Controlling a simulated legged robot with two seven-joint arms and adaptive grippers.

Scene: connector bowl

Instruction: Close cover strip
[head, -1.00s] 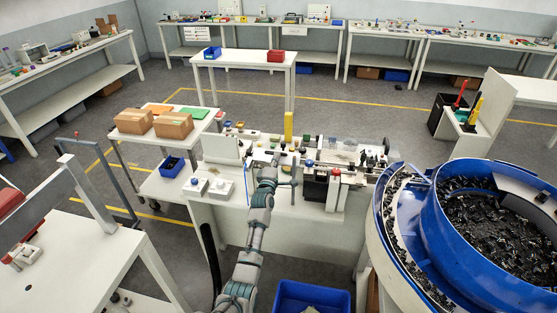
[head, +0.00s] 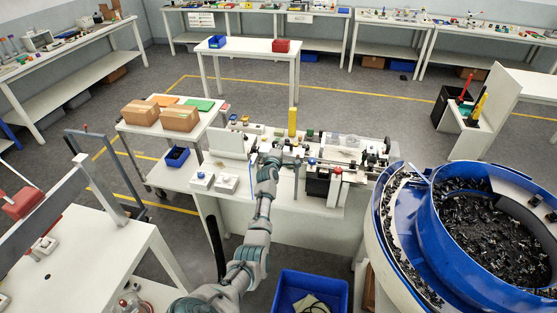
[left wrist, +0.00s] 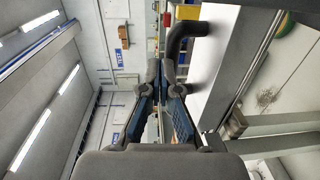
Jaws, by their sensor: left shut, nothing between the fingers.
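My left gripper (head: 271,157) is over the left part of the white workbench (head: 285,222), among small fixtures. In the left wrist view its fingers (left wrist: 155,75) are shut with nothing between them. A black curved tube-like bar (left wrist: 184,38) is close beside the fingertips there; I cannot tell whether they touch. A clear cover-like piece (head: 345,142) lies on the bench apparatus, right of the gripper. I cannot tell for sure which part is the cover strip; the hand hides some fixtures. My right gripper is not in view.
A blue bowl feeder (head: 430,225) full of dark parts fills the right side. A yellow post (head: 292,122) stands behind the gripper.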

